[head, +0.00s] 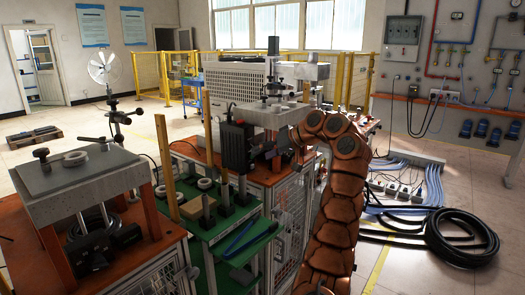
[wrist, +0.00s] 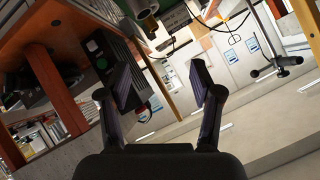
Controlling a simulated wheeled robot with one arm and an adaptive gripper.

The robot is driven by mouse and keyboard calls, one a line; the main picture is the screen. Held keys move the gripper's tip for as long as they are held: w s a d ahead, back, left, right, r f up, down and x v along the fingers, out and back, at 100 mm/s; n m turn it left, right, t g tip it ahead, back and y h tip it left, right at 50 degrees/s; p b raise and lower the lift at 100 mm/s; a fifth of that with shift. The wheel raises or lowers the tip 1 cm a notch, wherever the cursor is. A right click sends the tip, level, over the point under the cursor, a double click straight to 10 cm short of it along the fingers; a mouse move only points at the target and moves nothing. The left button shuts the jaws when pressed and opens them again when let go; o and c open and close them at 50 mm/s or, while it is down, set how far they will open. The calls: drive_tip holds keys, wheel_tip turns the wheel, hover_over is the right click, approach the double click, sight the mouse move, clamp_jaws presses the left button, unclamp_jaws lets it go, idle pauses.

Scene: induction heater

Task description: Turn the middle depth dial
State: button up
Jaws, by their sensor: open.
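My gripper (wrist: 163,84) is open in the wrist view. Its two dark fingers are spread wide with nothing between them. In the head view my copper-coloured arm bends left at its top, beside the heater bench; the gripper itself is not clear there. A dark control box (wrist: 110,58) with a green and a pale button is just behind the left finger in the wrist view. In the head view a black ribbed unit (head: 237,148) stands at the bench's front. I cannot make out the middle depth dial in either view.
A grey-topped orange bench (head: 90,180) stands at left, with a green trolley (head: 235,225) holding posts and rings beside it. The heater's grey block (head: 270,115) is behind. Black hose coils (head: 460,238) lie on the floor at right.

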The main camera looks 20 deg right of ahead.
drive_tip(key=shift+s+a+r, duration=0.1)
drive_tip(key=shift+s+a, duration=0.1)
drive_tip(key=shift+a, duration=0.25)
drive_tip(key=shift+a, duration=0.1)
